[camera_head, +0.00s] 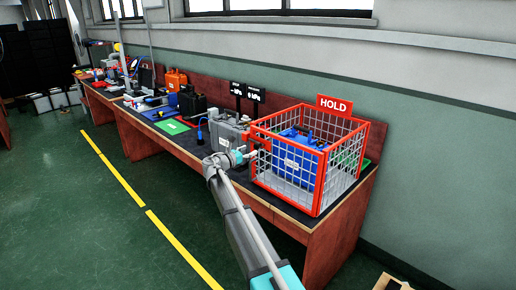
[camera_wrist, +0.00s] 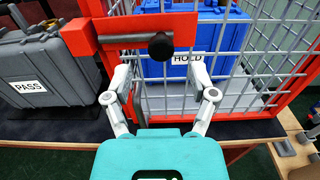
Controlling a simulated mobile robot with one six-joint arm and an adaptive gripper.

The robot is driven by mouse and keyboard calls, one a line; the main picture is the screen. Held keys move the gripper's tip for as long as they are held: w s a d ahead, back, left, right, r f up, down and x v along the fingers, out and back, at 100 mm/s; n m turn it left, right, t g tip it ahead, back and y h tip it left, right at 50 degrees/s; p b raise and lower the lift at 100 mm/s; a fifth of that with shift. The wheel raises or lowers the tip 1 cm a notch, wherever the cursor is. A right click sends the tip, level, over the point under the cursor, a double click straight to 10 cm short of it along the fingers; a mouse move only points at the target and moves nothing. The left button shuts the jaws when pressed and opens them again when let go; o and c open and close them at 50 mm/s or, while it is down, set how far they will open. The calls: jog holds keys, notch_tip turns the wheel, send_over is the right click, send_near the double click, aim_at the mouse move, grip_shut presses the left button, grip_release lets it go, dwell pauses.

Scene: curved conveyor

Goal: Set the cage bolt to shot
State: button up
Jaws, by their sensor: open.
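The red-framed wire cage (camera_head: 317,185) stands on the bench with a HOLD sign (camera_head: 334,105) above it. In the wrist view its red frame (camera_wrist: 187,90) and grey mesh fill the middle and right. The cage bolt (camera_wrist: 160,46) shows a dark round knob on a grey rod running left across the red plate to a red block (camera_wrist: 78,37) at the corner. I cannot tell surely how far the rod enters that block. My gripper (camera_wrist: 158,74) is open and empty, its fingers either side of and just below the knob, apart from it. In the head view my gripper (camera_head: 243,155) is at the cage's left corner.
A blue case (camera_wrist: 213,30) labelled HOLD is inside the cage. A grey case (camera_wrist: 40,65) labelled PASS stands left of it, close to my left finger. More cases and tools line the bench (camera_head: 190,145). The green floor in front is clear.

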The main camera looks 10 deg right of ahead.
aim_at(255, 147)
jog(key=shift+x, duration=2.4)
grip_shut()
